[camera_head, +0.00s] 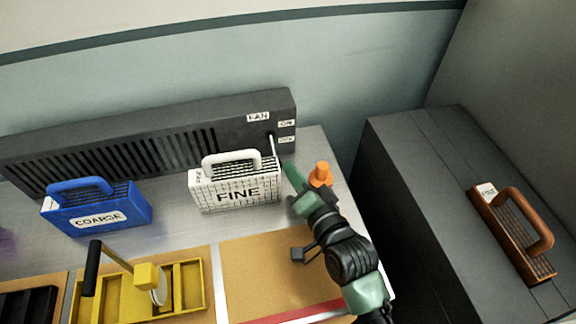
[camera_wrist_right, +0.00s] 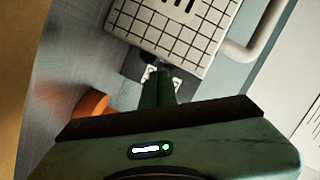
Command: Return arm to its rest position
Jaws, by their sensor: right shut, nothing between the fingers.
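My right gripper (camera_head: 288,170) is in the head view, beside the right end of the white FINE module and below the fan unit's lever (camera_head: 272,145). Its green fingers are shut with nothing between them. In the wrist view the shut fingers (camera_wrist_right: 158,88) point toward the white gridded module (camera_wrist_right: 185,35). My right arm comes up from the lower right, over the right side of the workbench. My left gripper is not in view.
The fan unit (camera_head: 110,150) stands along the back wall. The FINE module (camera_head: 235,197) and blue COARSE module (camera_head: 95,208) stand before it. An orange piece (camera_head: 321,174) is close right of my gripper. A yellow tray (camera_head: 190,287) is at front; a brown module (camera_head: 510,232) lies on the right cabinet.

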